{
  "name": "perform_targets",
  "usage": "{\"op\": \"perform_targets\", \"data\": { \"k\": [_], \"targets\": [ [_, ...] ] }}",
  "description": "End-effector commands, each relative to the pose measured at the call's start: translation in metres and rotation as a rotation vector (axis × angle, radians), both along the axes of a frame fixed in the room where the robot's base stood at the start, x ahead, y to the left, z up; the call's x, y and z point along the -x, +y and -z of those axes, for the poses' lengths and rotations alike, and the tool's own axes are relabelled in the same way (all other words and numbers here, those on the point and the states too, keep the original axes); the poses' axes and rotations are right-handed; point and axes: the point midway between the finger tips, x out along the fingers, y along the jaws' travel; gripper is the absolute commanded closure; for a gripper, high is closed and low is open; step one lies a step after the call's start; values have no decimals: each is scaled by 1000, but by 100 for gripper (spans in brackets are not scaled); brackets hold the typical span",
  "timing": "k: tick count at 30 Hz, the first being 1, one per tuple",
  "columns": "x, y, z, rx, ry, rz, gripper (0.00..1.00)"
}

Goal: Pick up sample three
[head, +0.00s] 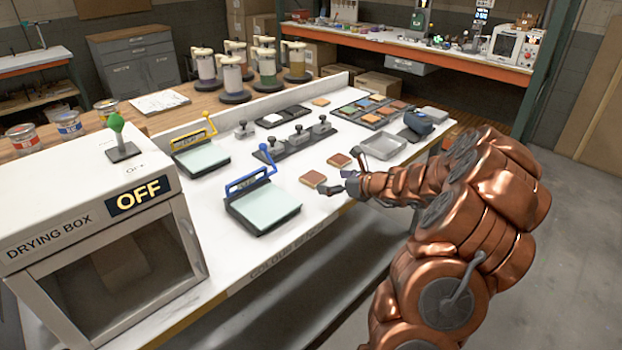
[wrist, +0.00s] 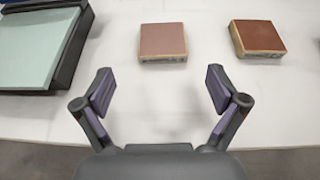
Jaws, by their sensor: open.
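Two square blocks with reddish-brown tops and tan sides lie flat on the white bench. The nearer block (head: 312,178) is the left one in the wrist view (wrist: 163,40). The other block (head: 339,160) is at the right in the wrist view (wrist: 258,36). Their side markings are too small to read, so I cannot tell which is sample three. My gripper (head: 336,181) is open and empty beside the nearer block. In the wrist view its fingers (wrist: 159,90) are spread, with the left block ahead of the gap, apart from both fingertips.
A blue-handled press (head: 265,207) with a pale plate stands left of the blocks. A grey tray (head: 382,147) is behind my gripper, and a palette of coloured squares (head: 375,112) lies farther back. The drying box (head: 125,230) reads OFF. Bare bench surrounds the blocks.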

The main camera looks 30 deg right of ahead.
Motion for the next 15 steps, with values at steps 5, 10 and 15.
{"op": "perform_targets", "data": {
  "k": [5,10,15],
  "targets": [
    [-14,3,5,2,1,-2,4],
    [-27,7,7,0,4,-5,4],
    [-49,11,9,2,1,-7,4]
  ]
}}
